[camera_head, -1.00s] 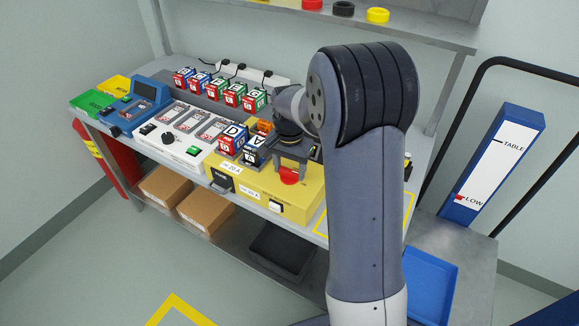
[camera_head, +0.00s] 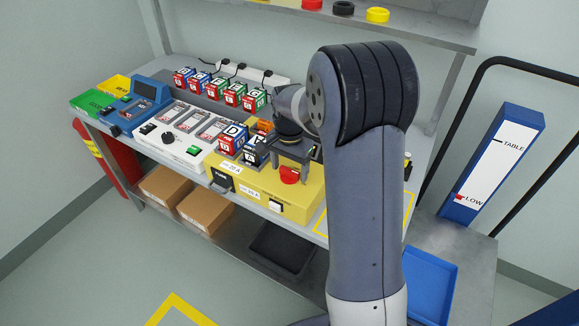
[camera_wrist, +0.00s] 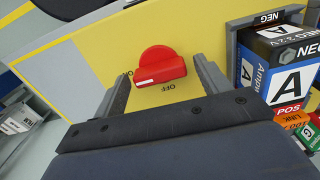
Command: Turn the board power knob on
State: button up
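The red power knob (camera_head: 290,175) sits on the yellow board (camera_head: 262,190). In the wrist view the knob (camera_wrist: 158,64) shows a raised grip bar with a pale line along it. An ON label (camera_wrist: 127,75) is at its left and an OFF label (camera_wrist: 168,87) is below it, upside down. My gripper (camera_head: 294,160) is at the knob; in the wrist view its fingers (camera_wrist: 161,70) are spread, one on each side of the knob, with visible gaps. The finger tips' height relative to the knob is hard to tell.
A battery block marked A (camera_wrist: 285,80) stands close to the right finger in the wrist view. A block marked D (camera_head: 232,138) is beside it on the board. A white panel (camera_head: 175,135) and a blue device (camera_head: 140,105) stand further left. A white switch (camera_head: 276,204) is on the board's front.

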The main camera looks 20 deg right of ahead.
aim_at(290, 170)
jog(key=shift+o, duration=0.4)
notch_tip(290, 170, up, 11)
jog(key=shift+f, duration=0.15)
dwell(0.4)
notch_tip(290, 170, down, 11)
jog(key=shift+r, duration=0.1)
dwell(0.3)
jog(key=shift+r, duration=0.1)
dwell(0.4)
